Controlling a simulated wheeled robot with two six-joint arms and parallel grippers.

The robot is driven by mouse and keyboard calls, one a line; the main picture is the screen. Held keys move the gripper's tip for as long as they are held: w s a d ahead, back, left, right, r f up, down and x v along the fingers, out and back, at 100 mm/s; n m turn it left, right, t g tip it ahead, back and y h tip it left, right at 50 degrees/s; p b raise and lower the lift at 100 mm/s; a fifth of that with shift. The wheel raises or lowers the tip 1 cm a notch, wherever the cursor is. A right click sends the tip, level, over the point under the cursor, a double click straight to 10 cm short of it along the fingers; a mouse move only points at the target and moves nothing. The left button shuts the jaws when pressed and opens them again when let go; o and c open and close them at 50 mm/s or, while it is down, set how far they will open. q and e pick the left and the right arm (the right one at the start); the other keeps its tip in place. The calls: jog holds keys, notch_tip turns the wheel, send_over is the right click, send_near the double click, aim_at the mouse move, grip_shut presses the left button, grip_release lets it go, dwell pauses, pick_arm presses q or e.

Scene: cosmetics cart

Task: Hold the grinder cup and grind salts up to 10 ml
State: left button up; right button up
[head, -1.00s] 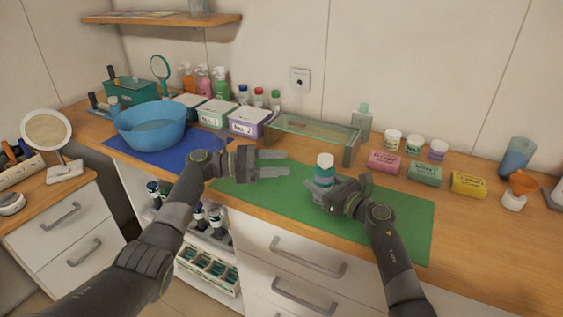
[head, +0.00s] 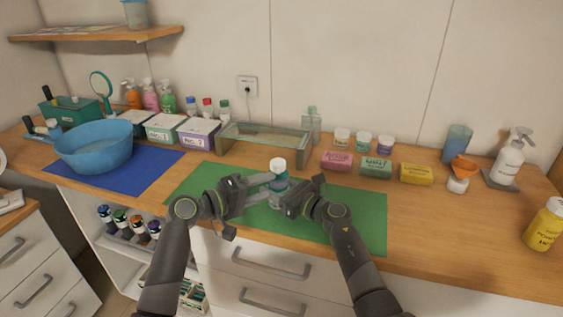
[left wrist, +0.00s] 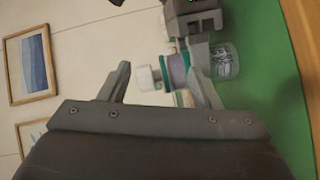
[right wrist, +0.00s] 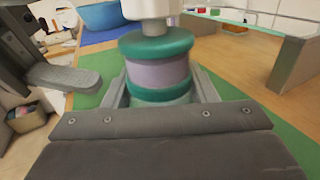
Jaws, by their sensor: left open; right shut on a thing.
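The grinder (head: 278,166) stands upright over the green mat, with a white top and teal and pale purple bands. A clear cup (left wrist: 225,60) forms its lower end in the left wrist view. My right gripper (head: 288,196) is shut on the grinder, and its fingers flank the banded body (right wrist: 158,72) in the right wrist view. My left gripper (head: 266,186) is open beside the grinder on its left. In the left wrist view the white top (left wrist: 147,78) shows between the open left fingers; I cannot tell if they touch it. The cup's fill level cannot be read.
The green mat (head: 350,215) has free room to the right. A glass tray (head: 262,143) stands behind it. Soap boxes (head: 376,167) and small jars are at the back right. A blue bowl (head: 94,150) sits at the left.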

aim_at(281, 162)
pick_arm(q)
jog(key=shift+w+d+r+m+t+y, duration=0.35)
jog(key=shift+w+d+m+t+y, duration=0.6)
jog(key=shift+w+m, duration=0.6)
jog(key=shift+w+d+r+m+t+y, duration=0.4)
jog(key=shift+w+d+m+t+y, duration=0.35)
jog(key=shift+w+m+t, duration=0.7)
jog(key=shift+w+d+r+m+t+y, duration=0.35)
jog(key=shift+w+d+m+t+y, duration=0.5)
jog(key=shift+m, duration=1.05)
jog(key=shift+w+g, duration=0.25)
jog(key=shift+w, duration=0.05)
jog(key=c, duration=1)
jog(key=shift+f+m+h, duration=0.15)
jog(key=shift+m+h, duration=0.15)
jog(key=shift+h, duration=0.25)
